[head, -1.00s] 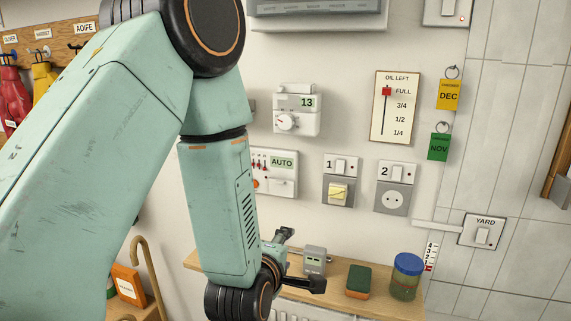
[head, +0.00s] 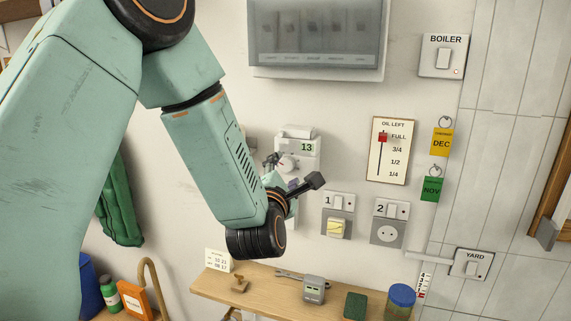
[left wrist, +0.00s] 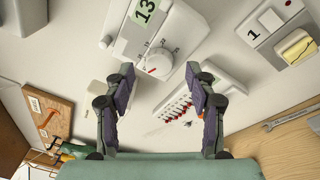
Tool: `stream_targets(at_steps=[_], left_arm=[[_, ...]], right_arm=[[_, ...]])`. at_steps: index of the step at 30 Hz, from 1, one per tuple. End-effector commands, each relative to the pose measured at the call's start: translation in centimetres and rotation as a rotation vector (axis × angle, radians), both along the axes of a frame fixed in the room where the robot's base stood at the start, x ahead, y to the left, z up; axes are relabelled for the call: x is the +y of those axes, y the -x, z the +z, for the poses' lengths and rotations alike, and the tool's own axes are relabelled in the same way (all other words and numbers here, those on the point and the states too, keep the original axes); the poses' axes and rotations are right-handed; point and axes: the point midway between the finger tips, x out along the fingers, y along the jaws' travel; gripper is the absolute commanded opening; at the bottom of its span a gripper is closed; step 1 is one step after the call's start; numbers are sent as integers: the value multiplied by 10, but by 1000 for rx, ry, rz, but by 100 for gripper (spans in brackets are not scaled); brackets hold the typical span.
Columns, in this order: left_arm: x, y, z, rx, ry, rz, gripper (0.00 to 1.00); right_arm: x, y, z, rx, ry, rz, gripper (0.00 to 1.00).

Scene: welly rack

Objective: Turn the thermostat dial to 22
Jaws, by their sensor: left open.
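The thermostat (head: 311,149) is a white wall box whose display reads 13. Its round white dial (head: 288,163) sits low on its front, partly behind my gripper in the head view. The left wrist view shows the dial (left wrist: 157,63) whole, with a red pointer mark and small numbers around it. My left gripper (head: 293,173) is open and empty in front of the thermostat. In the left wrist view its fingertips (left wrist: 160,74) lie to either side of the dial and a little short of it, apart from it as far as I can tell. My right gripper is out of view.
A wooden shelf (head: 262,291) below holds a grey device (head: 314,289) and a jar (head: 400,301).

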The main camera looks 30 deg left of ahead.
Motion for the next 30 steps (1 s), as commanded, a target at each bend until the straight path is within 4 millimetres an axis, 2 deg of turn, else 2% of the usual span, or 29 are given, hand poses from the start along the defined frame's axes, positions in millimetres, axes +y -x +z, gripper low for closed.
stream_targets(at_steps=[6,16,30], left_arm=[[7,-17,1,0,0,1,56],[8,-20,-1,1,-1,-1,56],[8,-20,-1,2,0,0,16]], right_arm=[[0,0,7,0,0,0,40],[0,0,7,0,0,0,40],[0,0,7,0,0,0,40]])
